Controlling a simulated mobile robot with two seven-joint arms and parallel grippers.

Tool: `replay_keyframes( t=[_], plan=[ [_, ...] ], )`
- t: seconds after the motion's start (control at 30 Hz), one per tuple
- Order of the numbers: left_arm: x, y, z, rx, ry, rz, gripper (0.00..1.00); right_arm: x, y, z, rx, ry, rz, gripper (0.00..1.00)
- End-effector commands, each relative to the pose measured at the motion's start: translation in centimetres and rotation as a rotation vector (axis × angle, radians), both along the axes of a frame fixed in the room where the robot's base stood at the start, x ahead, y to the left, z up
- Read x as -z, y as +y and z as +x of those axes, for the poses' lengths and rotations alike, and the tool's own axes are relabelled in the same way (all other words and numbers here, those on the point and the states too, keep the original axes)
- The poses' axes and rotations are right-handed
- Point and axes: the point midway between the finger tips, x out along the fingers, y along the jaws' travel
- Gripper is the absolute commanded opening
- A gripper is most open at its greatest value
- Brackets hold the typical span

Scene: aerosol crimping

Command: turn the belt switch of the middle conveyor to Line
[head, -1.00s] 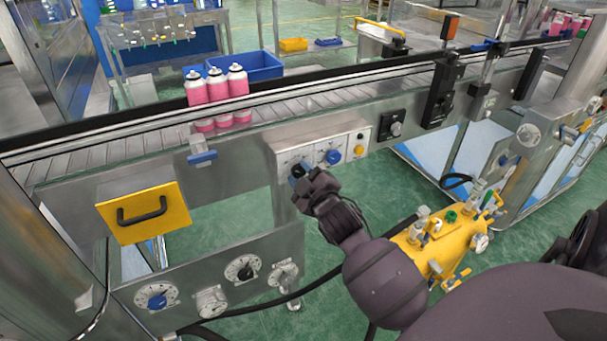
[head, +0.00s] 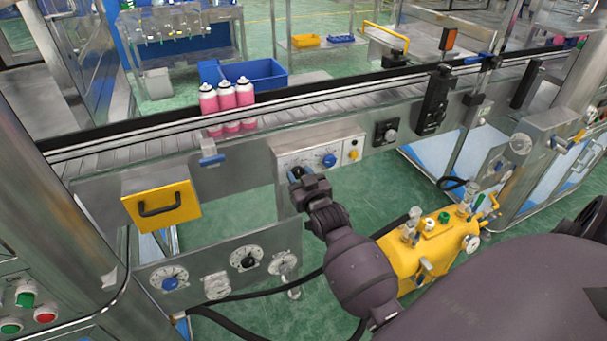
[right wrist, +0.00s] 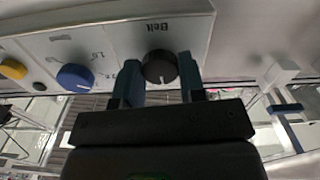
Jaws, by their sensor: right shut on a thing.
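The label appears upside down in the right wrist view, and the knob's mark points toward the bottom of that picture. My right gripper (head: 296,175) is at the left part of the box. In the right wrist view its two blue fingers (right wrist: 160,78) stand on either side of the knob, shut on it. In the head view the gripper largely hides the knob. My left gripper is not in view.
A blue dial (head: 329,160) and a yellow button (head: 353,155) sit on the same box. Pink cans (head: 227,105) stand on the conveyor above.

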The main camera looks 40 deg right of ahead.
Motion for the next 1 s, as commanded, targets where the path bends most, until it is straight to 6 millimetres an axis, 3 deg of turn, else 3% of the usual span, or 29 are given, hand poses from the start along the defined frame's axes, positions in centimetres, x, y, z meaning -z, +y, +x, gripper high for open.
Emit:
replay_keyframes(
  t=[0.37, 0.77, 0.8, 0.93, 1.0],
  plan=[
    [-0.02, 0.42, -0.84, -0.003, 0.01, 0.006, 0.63, -0.01, 0.03, 0.0, 0.0, -0.024, 0.099, 0.14],
    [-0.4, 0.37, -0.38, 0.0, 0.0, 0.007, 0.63, 0.07, 0.03, 0.0, 0.0, -0.024, 0.104, 0.14],
    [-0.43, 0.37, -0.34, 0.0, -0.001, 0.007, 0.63, 0.08, 0.03, 0.0, 0.0, -0.024, 0.104, 0.42],
    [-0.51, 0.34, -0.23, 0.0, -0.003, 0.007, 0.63, 0.06, 0.03, 0.0, 0.0, -0.024, 0.103, 0.62],
    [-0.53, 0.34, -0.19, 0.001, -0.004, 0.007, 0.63, 0.05, 0.03, 0.0, 0.0, -0.025, 0.103, 0.63]
  ],
)
